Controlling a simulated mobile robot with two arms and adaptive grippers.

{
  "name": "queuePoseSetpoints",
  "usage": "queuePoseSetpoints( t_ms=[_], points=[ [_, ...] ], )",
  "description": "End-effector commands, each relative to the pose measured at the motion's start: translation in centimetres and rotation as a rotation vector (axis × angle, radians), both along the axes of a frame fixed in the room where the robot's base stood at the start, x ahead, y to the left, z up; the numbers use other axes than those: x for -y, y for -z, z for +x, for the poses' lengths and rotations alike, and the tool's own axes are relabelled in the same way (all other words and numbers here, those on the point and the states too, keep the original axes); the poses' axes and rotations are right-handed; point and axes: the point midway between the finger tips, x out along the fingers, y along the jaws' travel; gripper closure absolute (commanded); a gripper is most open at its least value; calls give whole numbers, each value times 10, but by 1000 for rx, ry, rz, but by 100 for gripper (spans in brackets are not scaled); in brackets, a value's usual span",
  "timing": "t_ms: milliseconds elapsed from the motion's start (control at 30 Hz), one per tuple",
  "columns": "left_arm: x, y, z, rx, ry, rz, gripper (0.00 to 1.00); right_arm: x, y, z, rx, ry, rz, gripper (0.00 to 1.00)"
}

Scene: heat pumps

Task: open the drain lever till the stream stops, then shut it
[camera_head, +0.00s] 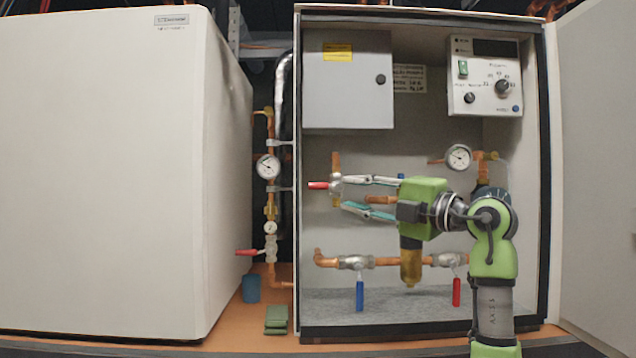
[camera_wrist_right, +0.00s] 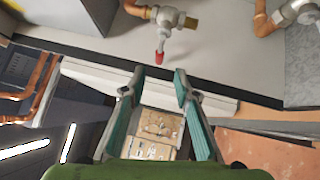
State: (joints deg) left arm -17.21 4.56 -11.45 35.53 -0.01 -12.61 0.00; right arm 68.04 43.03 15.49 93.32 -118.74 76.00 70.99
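My right gripper (camera_head: 346,193) reaches in from the right and points left inside the open cabinet. Its teal-padded fingers are apart and empty, also in the right wrist view (camera_wrist_right: 159,73). A red lever (camera_head: 318,185) on a valve lies level just left of the fingertips. In the right wrist view, a red-handled lever (camera_wrist_right: 160,56) hangs from a valve beyond the fingertips, apart from them. Another red lever (camera_head: 244,252) is on the outside pipe; a blue lever (camera_head: 360,296) and a red lever (camera_head: 456,292) hang down below. I cannot tell which is the drain lever. No stream is visible. My left gripper is out of view.
A blue cup (camera_head: 251,289) and green block (camera_head: 276,318) stand on the orange ledge. Gauges (camera_head: 268,166) (camera_head: 458,157) and copper pipes crowd the area. A large white unit (camera_head: 100,170) is at left; the cabinet door (camera_head: 600,180) stands open at right.

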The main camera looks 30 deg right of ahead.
Motion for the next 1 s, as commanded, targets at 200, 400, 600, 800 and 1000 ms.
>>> queuePoseSetpoints(
  t_ms=[200, 400, 600, 800, 1000],
  points=[
    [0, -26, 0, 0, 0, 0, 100, -14, -12, 47, 0, -6, 3, 72],
    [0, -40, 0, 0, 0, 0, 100, -22, -16, 81, 0, -4, 1, 72],
    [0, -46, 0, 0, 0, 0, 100, -26, -16, 98, 3, -3, -1, 72],
    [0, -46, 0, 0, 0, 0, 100, -26, -15, 101, 2, -2, -3, 72],
    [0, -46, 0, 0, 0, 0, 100, -26, -15, 101, 2, -2, -2, 90]
  ],
)
